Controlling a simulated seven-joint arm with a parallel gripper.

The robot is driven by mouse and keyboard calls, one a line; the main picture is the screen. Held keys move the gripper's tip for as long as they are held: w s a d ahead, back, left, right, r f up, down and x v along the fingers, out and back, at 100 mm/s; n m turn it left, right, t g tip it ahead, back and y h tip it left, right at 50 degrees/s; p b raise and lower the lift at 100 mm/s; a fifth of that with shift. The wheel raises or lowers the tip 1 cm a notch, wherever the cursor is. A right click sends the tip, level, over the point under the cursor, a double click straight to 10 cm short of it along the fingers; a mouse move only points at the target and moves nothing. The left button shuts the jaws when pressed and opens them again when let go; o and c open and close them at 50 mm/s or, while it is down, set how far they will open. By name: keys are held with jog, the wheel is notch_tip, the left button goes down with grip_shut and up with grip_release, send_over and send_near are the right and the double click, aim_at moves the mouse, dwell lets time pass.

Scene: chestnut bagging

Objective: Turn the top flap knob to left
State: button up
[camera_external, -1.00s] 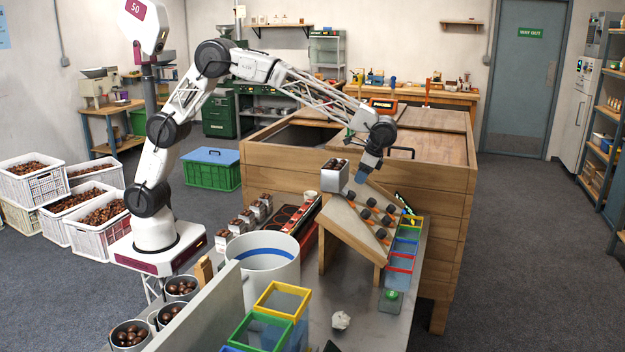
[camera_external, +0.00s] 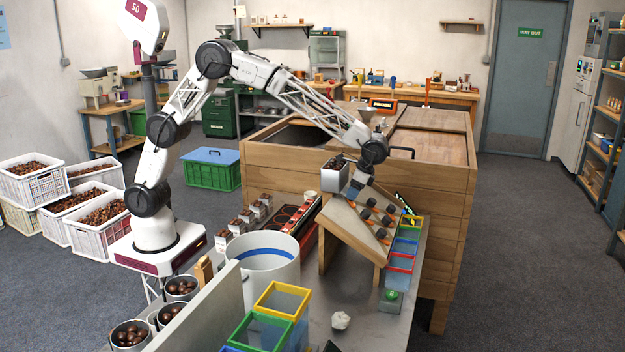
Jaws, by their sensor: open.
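A sloped wooden board (camera_external: 345,226) stands on the bench and carries several dark flap knobs (camera_external: 381,233) with orange parts. A hopper box of chestnuts (camera_external: 336,174) sits at its upper end. My gripper (camera_external: 352,192) is at the top of the board, just right of the hopper box, pointing down at the uppermost knobs. It is open. Its fingertips are small here, and the top knob is partly hidden by it; I cannot tell whether they touch or surround the knob.
Colored-rim bins (camera_external: 403,247) line the board's right side. A white bucket (camera_external: 262,262) with a blue band and yellow and green frames (camera_external: 283,300) stand in front. A large wooden cabinet (camera_external: 450,195) is close behind. A crumpled white piece (camera_external: 341,320) lies on the bench.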

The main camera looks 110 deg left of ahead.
jog(key=shift+s+f, duration=0.15)
jog(key=shift+f, duration=0.2)
jog(key=c, duration=0.9)
jog(key=shift+n, duration=0.5)
jog(key=o, duration=0.9)
jog(key=v, duration=0.7)
jog(key=shift+r, duration=0.4)
